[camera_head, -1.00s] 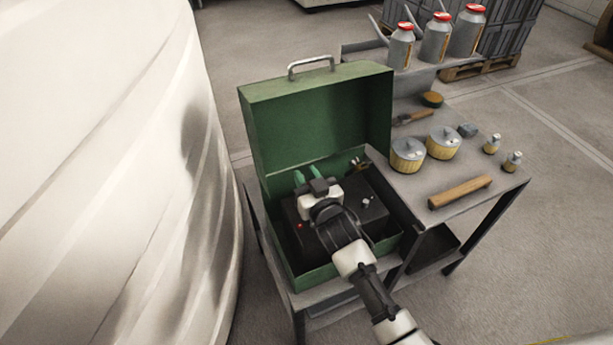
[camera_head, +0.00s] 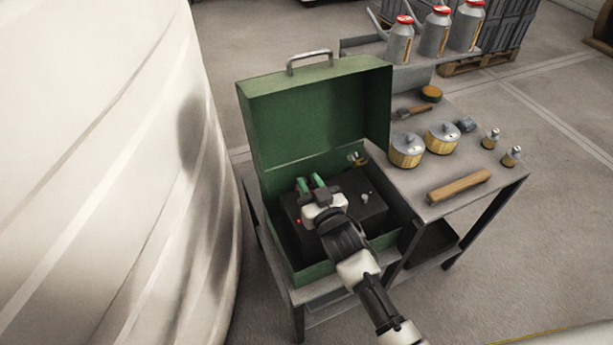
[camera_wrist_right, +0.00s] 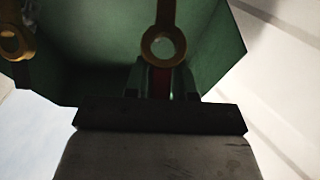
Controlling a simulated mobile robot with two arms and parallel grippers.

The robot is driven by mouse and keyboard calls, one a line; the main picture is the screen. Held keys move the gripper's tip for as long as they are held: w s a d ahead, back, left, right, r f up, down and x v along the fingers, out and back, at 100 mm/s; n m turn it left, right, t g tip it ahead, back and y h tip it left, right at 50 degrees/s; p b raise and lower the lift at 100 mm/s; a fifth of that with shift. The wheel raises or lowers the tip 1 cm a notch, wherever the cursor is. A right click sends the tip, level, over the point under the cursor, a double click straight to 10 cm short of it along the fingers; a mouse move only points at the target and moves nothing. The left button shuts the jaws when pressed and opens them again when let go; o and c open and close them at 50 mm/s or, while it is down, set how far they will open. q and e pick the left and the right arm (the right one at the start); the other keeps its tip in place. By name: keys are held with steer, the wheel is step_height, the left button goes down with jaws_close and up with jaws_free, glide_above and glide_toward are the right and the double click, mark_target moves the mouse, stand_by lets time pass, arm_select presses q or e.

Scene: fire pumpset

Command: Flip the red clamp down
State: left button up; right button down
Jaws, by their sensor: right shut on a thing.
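My right gripper (camera_head: 311,183) reaches into an open green metal box (camera_head: 320,110); its two green fingers point toward the back of the box. In the right wrist view, the fingers (camera_wrist_right: 160,80) are closed around a narrow dark red piece (camera_wrist_right: 160,82), which looks like the red clamp. A brass-coloured ring (camera_wrist_right: 150,46) shows just beyond the fingertips. In the head view the clamp is hidden by the gripper, and its tilt cannot be told. My left gripper is out of view.
A black unit (camera_head: 372,212) with a small knob and red light sits in the green box, under my wrist. The raised lid stands behind. The grey table (camera_head: 440,205) on the right holds wooden pots, a wooden block and small parts. A large white curved wall is on the left.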

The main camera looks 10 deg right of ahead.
steer(key=f+b, duration=0.1)
steer(key=s+f+t+b, duration=0.1)
steer(key=s+f+b, duration=0.1)
steer(key=b, duration=0.1)
steer(key=shift+d+f+t+y, duration=0.15)
steer(key=shift+d+t+y, duration=0.15)
steer(key=shift+t, duration=0.1)
steer(key=shift+s+d+f+t+b, duration=0.15)
steer(key=shift+s+f+t+b, duration=0.05)
steer(key=shift+s+t+b, duration=0.25)
steer(key=shift+s+d+f, duration=0.1)
steer(key=shift+s+f, duration=0.1)
steer(key=shift+f, duration=0.2)
